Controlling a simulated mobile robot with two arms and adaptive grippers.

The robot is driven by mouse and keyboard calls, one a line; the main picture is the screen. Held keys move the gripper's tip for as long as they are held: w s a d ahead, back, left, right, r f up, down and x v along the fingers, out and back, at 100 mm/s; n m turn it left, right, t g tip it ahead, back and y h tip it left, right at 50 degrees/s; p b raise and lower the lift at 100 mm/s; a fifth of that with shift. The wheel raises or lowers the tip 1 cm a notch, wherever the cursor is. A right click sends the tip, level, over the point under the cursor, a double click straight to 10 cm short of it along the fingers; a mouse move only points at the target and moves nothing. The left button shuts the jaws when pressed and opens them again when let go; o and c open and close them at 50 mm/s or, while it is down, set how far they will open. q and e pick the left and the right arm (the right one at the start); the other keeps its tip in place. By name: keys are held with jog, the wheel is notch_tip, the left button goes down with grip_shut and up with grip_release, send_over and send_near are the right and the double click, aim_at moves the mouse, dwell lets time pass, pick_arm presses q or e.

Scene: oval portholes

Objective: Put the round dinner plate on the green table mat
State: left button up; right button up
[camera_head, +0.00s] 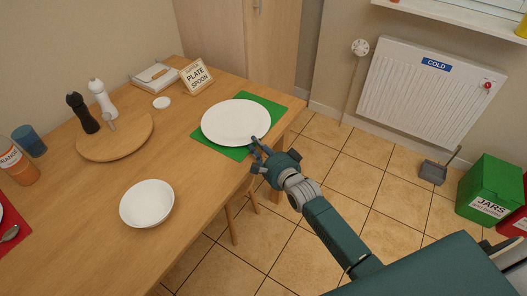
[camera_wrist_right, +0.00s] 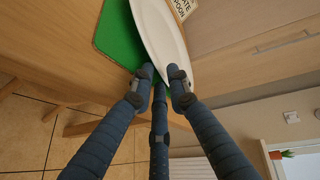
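The round white dinner plate (camera_head: 235,122) lies over the green table mat (camera_head: 272,104) at the table's right end. Mat corners show around it, and its rim reaches near the mat's table-edge side. My right gripper (camera_head: 258,145) is at the plate's near rim, with its fingers at the edge. In the right wrist view the fingertips (camera_wrist_right: 160,78) sit around the rim of the plate (camera_wrist_right: 160,35), with the mat (camera_wrist_right: 118,38) beside it. Whether they press on the rim cannot be told. My left gripper is not in view.
On the wooden table (camera_head: 90,210) stand a white bowl (camera_head: 147,203), a round board (camera_head: 115,137) with a white mill (camera_head: 102,99) and a dark mill (camera_head: 82,112), and a sign (camera_head: 196,77) behind the plate. A radiator (camera_head: 430,92) and a green bin (camera_head: 490,187) stand at right.

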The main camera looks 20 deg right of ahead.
jog(key=v, duration=1.2)
jog(key=s+f+n+g+h, duration=0.1)
jog(key=s+f+n+g, duration=0.3)
jog(key=f, duration=0.6)
jog(key=s+d+f+n, duration=0.1)
jog(key=s+f, duration=0.4)
jog(key=f, duration=0.5)
jog(key=s+f+n+g+h, duration=0.1)
jog(key=s+f+n+g, duration=0.3)
jog(key=f, duration=0.7)
jog(key=s+f+n+g, duration=0.2)
jog(key=s+f, duration=0.4)
jog(key=s, duration=0.5)
jog(key=s+f+n+g, duration=0.2)
jog(key=s+f+n, duration=0.2)
jog(key=s, duration=0.7)
jog(key=s+f+n+g, duration=0.2)
jog(key=s+f, duration=0.6)
jog(key=s, duration=0.4)
jog(key=shift+d+n, duration=0.25)
jog(key=shift+n, duration=0.55)
jog(key=shift+s, duration=0.1)
